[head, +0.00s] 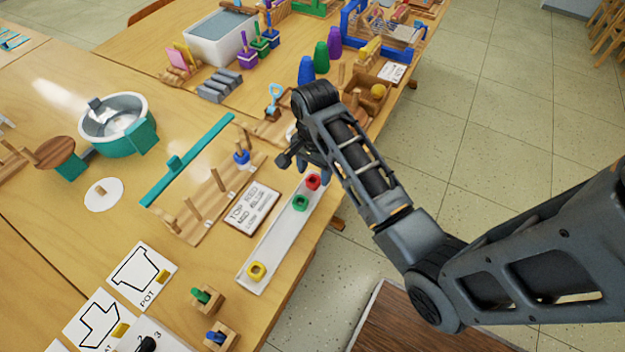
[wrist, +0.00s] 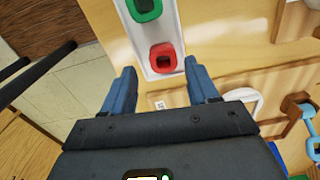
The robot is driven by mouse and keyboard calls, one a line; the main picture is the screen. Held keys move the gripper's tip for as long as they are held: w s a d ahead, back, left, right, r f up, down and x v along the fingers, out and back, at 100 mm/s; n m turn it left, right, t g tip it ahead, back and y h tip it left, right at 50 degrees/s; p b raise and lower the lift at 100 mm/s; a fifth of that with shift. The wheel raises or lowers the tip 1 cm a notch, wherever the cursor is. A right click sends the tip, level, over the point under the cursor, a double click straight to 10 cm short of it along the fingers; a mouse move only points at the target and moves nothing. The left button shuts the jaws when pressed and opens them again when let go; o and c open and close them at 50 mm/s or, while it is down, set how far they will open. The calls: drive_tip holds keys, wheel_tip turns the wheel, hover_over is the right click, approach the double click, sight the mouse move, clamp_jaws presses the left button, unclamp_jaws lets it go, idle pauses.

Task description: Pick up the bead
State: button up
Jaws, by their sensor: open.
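A red square bead (head: 313,182) with a hole sits at the far end of a long white tray (head: 277,238). A green bead (head: 300,202) lies close by in the tray, and a yellow bead (head: 256,271) is at its near end. My gripper (head: 312,165) hangs above the tray's far end. In the wrist view, my open gripper (wrist: 159,66) has the red bead (wrist: 163,57) in line between its blue fingertips, with nothing held. The green bead (wrist: 144,10) is at the top edge. I cannot tell the height of the fingers above the red bead.
A wooden peg stand (head: 205,205) with a blue bead on one peg and a lettered card (head: 251,208) lie left of the tray. Blue, green and purple cones (head: 321,57) stand beyond. The table's right edge is close to the tray.

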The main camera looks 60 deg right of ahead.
sight(315, 177)
drive_tip(key=shift+d+f, duration=0.1)
drive_tip(key=shift+f, duration=1.4)
drive_tip(key=c, duration=0.9)
